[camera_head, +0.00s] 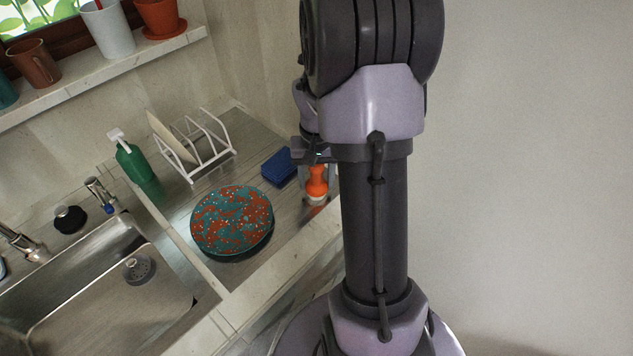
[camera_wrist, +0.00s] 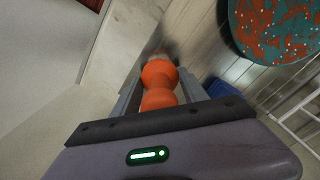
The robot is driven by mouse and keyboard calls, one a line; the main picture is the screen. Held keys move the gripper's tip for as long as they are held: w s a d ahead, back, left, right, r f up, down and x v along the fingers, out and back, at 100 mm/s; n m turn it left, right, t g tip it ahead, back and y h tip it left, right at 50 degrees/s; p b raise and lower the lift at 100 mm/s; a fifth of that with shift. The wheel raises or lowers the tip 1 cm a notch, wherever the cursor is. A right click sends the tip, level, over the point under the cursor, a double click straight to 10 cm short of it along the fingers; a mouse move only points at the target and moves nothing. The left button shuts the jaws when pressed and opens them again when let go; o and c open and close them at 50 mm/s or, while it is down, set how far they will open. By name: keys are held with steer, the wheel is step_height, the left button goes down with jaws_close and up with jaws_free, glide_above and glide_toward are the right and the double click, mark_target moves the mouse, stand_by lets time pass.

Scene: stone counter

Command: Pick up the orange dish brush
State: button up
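The orange dish brush (camera_head: 316,186) stands upright with its pale bristle end down on the metal counter, near the front edge. In the wrist view the brush (camera_wrist: 159,82) is between my two fingers, its lower end blurred. My gripper (camera_head: 318,178) is over the brush from above, one finger on each side. In the wrist view my gripper (camera_wrist: 160,88) looks open, with the fingers close beside the brush; firm contact does not show. The top of the brush is hidden by the gripper body.
A blue sponge (camera_head: 280,167) lies just left of the brush. A teal and orange speckled round object (camera_head: 232,220), a white dish rack (camera_head: 207,152) and a green soap bottle (camera_head: 131,160) are further left. The sink (camera_head: 100,300) is at lower left. A wall (camera_head: 540,150) is at right.

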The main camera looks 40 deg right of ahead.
mark_target(316, 170)
steer(key=c, duration=0.6)
steer(key=shift+c, duration=0.2)
steer(key=shift+r, duration=0.1)
steer(key=shift+r+p, duration=0.3)
steer(key=shift+r, duration=0.05)
steer(key=r+p, duration=0.1)
steer(key=r, duration=0.2)
steer(key=shift+s+a+p, duration=0.15)
steer(key=shift+a+p, duration=0.15)
steer(key=shift+p, duration=0.05)
steer(key=s+a+r+p, duration=0.1)
steer(key=s+a+p, duration=0.1)
steer(key=s+a, duration=0.6)
steer(key=a, duration=0.4)
steer(key=shift+s+a, duration=0.3)
steer(key=shift+s, duration=0.1)
